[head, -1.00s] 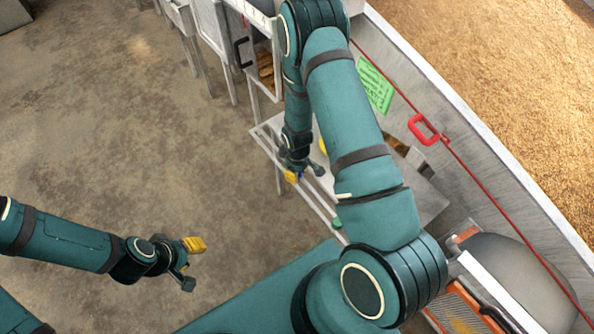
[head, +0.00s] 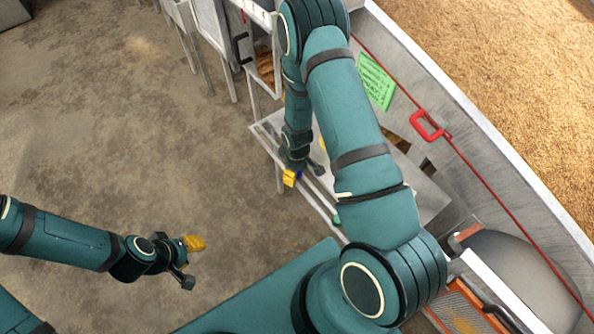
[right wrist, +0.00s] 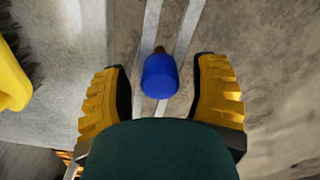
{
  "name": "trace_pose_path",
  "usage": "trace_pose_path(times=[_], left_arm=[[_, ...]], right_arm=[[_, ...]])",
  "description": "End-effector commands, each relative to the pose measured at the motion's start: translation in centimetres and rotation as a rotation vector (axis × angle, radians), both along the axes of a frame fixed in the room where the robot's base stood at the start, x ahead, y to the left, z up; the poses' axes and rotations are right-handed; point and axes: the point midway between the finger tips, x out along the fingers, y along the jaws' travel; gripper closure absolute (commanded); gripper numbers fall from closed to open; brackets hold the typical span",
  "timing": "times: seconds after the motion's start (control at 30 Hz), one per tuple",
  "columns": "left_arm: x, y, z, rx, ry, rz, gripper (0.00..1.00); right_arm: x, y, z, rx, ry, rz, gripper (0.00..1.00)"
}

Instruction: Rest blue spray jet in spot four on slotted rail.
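The blue spray jet (right wrist: 160,75) has a round blue body and a brownish tip. In the right wrist view it is between my right gripper's two yellow-padded fingers (right wrist: 162,98), with a gap on each side. It appears over the slot of the slotted rail (right wrist: 188,35); I cannot tell how deep it sits or which spot it is in. In the head view my right gripper (head: 303,173) is at the outer edge of the rail (head: 323,205), with a trace of blue by its fingers. My left gripper (head: 192,264) is open and empty over the floor.
A yellow object (right wrist: 12,80) lies on the grey shelf left of my right gripper. A red handle (head: 425,127) and a green notice (head: 376,82) are on the metal wall. The floor at left is clear.

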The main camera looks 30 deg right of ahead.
Motion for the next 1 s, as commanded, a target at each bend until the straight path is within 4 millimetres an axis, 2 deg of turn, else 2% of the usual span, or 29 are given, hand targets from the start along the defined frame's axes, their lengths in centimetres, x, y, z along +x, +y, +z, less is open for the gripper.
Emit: trace_pose_path(times=[0.13,0.27,0.7,0.83,1.0], left_arm=[[0.0,0.0,0.0,0.0,0.0,0.0,0.61],[0.0,0.0,0.0,0.0,0.0,0.0,0.61],[0.0,0.0,0.0,0.0,0.0,0.0,0.61],[0.0,0.0,0.0,0.0,0.0,0.0,0.61],[0.0,0.0,0.0,0.0,0.0,0.0,0.61]], right_arm=[[0.0,0.0,0.3,0.0,-0.001,0.0,0.4],[0.1,0.0,1.5,0.0,-0.002,0.0,0.4],[0.1,0.0,9.7,0.0,-0.003,0.001,0.4],[0.0,0.0,11.2,0.0,-0.002,0.0,0.4],[-0.1,0.0,11.9,0.0,0.001,-0.001,0.4]])
